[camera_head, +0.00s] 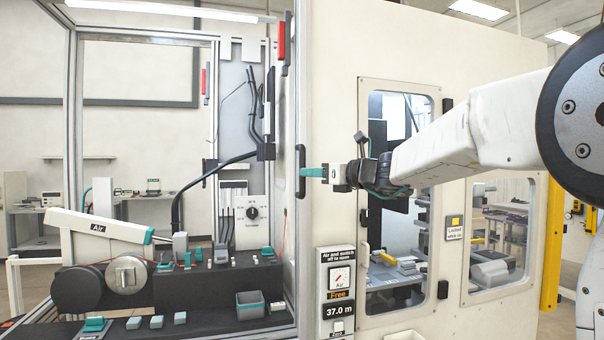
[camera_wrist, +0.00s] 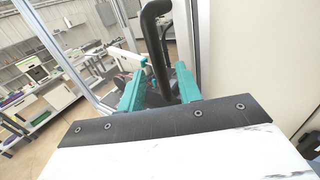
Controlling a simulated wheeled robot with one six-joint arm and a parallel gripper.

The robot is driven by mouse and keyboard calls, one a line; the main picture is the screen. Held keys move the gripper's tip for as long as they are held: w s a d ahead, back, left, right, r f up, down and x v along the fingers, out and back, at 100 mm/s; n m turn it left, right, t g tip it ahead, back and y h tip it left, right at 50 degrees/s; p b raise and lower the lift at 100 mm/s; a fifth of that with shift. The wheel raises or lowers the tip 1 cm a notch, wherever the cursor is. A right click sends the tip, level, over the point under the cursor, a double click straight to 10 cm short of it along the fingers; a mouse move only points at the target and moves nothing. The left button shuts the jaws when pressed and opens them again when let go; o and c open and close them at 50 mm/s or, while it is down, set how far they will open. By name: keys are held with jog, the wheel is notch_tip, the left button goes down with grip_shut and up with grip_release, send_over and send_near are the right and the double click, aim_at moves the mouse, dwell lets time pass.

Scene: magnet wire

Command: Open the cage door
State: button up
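The cage door's upright black bar handle (camera_head: 301,171) is at the door's right edge, beside the cream cabinet wall. The metal-framed cage door (camera_head: 304,60) looks shut against that wall. My gripper (camera_head: 308,172) reaches in from the right, its teal fingers at the handle's mid-height. In the wrist view, the black handle (camera_wrist: 154,42) runs down between the two teal fingertips of my gripper (camera_wrist: 161,80). Gaps show on both sides of the handle, so the fingers look open around it.
Inside the cage stands a winding machine with a black base (camera_head: 205,283) and a white arm marked "Air" (camera_head: 97,226). A control panel (camera_head: 337,292) reading "Free" and "37.0 m" is on the cream wall (camera_head: 335,40) below my gripper. Yellow posts (camera_head: 552,245) stand at right.

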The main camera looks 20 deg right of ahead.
aim_at(302, 193)
jog(key=shift+x, duration=2.2)
jog(key=shift+s, duration=0.1)
grip_shut()
jog(key=shift+a, duration=0.1)
